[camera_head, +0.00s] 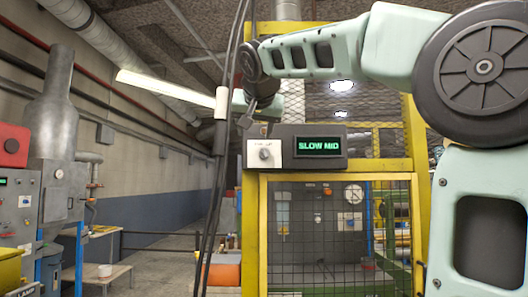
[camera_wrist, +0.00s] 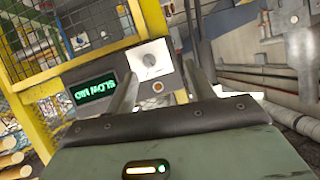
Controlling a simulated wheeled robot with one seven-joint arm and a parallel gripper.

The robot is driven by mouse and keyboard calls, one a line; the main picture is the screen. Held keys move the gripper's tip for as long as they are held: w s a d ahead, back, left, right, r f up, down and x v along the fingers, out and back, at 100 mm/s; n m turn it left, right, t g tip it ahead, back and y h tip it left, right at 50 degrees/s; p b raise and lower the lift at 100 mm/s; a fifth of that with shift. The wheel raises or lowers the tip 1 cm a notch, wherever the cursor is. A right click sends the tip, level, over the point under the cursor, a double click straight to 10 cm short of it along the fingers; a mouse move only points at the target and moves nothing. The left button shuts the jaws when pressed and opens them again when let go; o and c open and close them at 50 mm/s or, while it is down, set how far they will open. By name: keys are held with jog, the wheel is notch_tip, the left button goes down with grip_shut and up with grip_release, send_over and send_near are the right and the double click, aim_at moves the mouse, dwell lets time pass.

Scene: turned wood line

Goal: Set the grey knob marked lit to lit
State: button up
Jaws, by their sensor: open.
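The grey knob (camera_head: 265,154) sits on a white plate (camera_head: 252,160) at the left of a dark control box fixed to a yellow frame. The lettering above it is too small to read surely. A display (camera_head: 319,146) beside it reads SLOW MID in green. In the wrist view the knob (camera_wrist: 149,59) shows beyond and between the two fingers of my gripper (camera_wrist: 159,70). My gripper is open and empty, apart from the knob.
Black cables (camera_head: 219,150) hang left of the box. Yellow fencing with wire mesh (camera_head: 340,235) stands below and behind it. A small orange round part (camera_wrist: 158,87) lies under the knob. Grey machinery (camera_head: 55,140) stands far left, and the aisle between is open.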

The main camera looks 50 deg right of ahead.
jog(key=s+d+r+m+h, duration=0.1)
jog(key=s+d+r, duration=0.1)
jog(key=d+r, duration=0.1)
jog(key=p, duration=0.4)
send_near(264, 152)
jog(key=x, duration=0.9)
jog(key=shift+w+d, duration=0.2)
jog(key=shift+d, duration=0.1)
jog(key=c, duration=1)
